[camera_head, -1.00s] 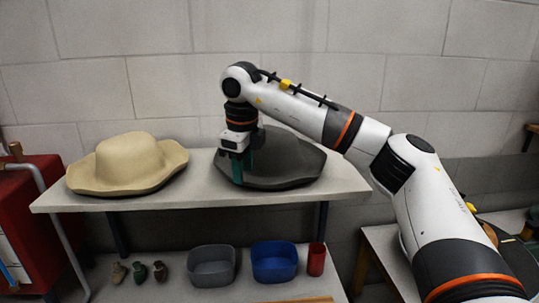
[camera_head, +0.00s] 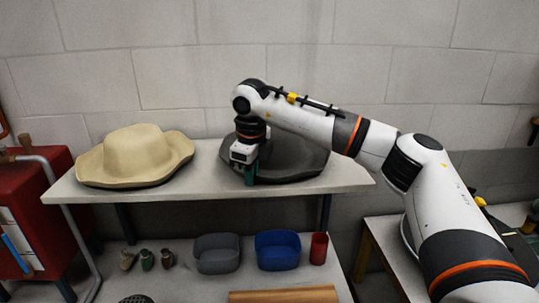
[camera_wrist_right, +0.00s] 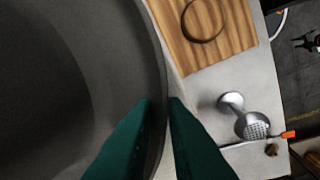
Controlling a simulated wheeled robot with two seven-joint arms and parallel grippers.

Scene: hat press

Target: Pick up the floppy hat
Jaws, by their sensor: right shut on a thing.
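A dark grey wide-brimmed hat (camera_head: 302,158) rests on the right part of the pale shelf. A tan hat with a curled brim (camera_head: 135,155) lies on the shelf's left part. My right gripper (camera_head: 250,179) points down at the front left edge of the grey hat and hides part of it. In the right wrist view, its green fingers (camera_wrist_right: 168,108) are shut on the brim edge of the grey hat (camera_wrist_right: 60,80). The hat looks still down on the shelf. My left gripper is not in view.
The shelf (camera_head: 200,190) is bare between the hats. Below stand a grey bin (camera_head: 217,254), a blue bin (camera_head: 277,251), a red cup (camera_head: 318,248) and small bottles (camera_head: 147,259). A red cabinet (camera_head: 48,220) stands left. The wrist view shows a wooden board (camera_wrist_right: 225,25) and a metal shower-head-like object (camera_wrist_right: 250,125).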

